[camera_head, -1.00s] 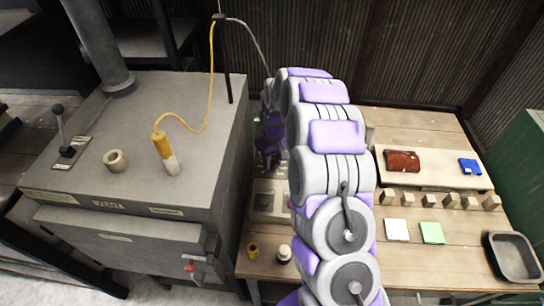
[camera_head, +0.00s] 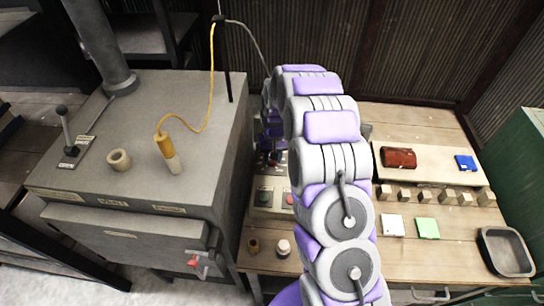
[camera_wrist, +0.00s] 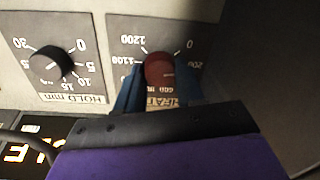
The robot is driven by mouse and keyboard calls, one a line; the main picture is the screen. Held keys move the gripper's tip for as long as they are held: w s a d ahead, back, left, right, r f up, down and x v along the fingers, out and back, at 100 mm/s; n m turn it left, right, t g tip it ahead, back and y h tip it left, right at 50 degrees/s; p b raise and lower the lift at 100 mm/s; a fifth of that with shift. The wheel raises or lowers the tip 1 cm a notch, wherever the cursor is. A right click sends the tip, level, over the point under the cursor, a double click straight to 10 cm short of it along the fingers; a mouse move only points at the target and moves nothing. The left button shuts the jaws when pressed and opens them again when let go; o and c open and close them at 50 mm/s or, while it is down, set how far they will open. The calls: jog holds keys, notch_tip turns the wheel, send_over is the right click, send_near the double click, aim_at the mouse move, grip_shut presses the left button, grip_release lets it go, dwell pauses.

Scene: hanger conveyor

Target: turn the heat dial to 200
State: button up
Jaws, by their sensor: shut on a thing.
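The heat dial (camera_wrist: 160,70) is a red knob on a grey plate lettered HEAT, seen upside down in the wrist view. Numbers such as 1200, 1100, 600, 200 and 0 ring it, some partly covered. My gripper (camera_wrist: 160,84) has blue fingers on both sides of the knob and is shut on it. The fingers and the dark palm hide the plate's lower part, and I cannot read the exact setting. In the head view, my gripper (camera_head: 270,155) is small and mostly hidden behind my arm, at the control panel (camera_head: 265,210).
Beside the heat dial is a black hold dial (camera_wrist: 52,64), with a lit orange display (camera_wrist: 28,150) below it. A grey furnace (camera_head: 150,130) stands left of the panel. The bench (camera_head: 400,260) holds blocks, cards and a dark tray (camera_head: 507,250).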

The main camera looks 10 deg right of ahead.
jog(key=o, duration=1)
jog(key=shift+o, duration=0.2)
notch_tip(320, 180, up, 17)
jog(key=p, duration=0.2)
jog(key=shift+d+r, duration=0.15)
jog(key=shift+d, duration=0.25)
